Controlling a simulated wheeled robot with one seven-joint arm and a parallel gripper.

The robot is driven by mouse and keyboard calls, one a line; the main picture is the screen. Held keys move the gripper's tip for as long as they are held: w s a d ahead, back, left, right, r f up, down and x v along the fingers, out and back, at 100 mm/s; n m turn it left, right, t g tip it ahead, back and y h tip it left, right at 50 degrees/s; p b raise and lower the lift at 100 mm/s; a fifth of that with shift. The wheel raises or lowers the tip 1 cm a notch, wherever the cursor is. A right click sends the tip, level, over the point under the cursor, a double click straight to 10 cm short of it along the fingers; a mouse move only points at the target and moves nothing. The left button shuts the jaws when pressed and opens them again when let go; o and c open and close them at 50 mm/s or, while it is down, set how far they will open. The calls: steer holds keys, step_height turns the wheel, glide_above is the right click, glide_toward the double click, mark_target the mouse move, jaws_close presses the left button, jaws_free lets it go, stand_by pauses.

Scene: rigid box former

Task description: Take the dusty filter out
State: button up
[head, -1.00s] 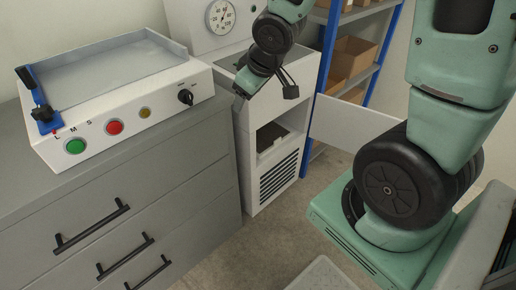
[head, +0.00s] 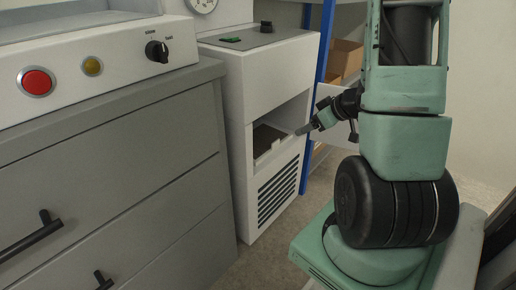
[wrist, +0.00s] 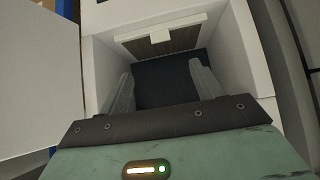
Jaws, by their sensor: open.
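The dusty filter (head: 266,136) sits inside the open compartment of the white cabinet (head: 265,85). In the wrist view the filter (wrist: 183,40) shows brown pleats, a pale frame and a white pull tab (wrist: 160,36), at the far end of the compartment. My gripper (head: 301,131) is at the right side of the opening in the head view. In the wrist view its two fingers (wrist: 163,82) are spread apart with nothing between them, pointing into the compartment. They are apart from the filter and its tab.
The compartment's white walls (wrist: 240,50) stand close on both sides of my fingers. An open white door panel (head: 350,122) is beyond my gripper, and shows at the left of the wrist view. A grey drawer unit (head: 120,160) stands left of the cabinet.

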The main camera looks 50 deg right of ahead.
steer(key=b, duration=0.6)
glide_toward(276, 142)
steer(key=x, duration=0.4)
steer(key=b+x, duration=0.3)
steer(key=x, duration=0.1)
steer(key=shift+d+f+b, duration=0.1)
steer(key=shift+f+b, duration=0.25)
steer(key=shift+w+f, duration=0.2)
steer(key=shift+w, duration=0.15)
steer(key=shift+r, duration=0.1)
steer(key=c, duration=1.1)
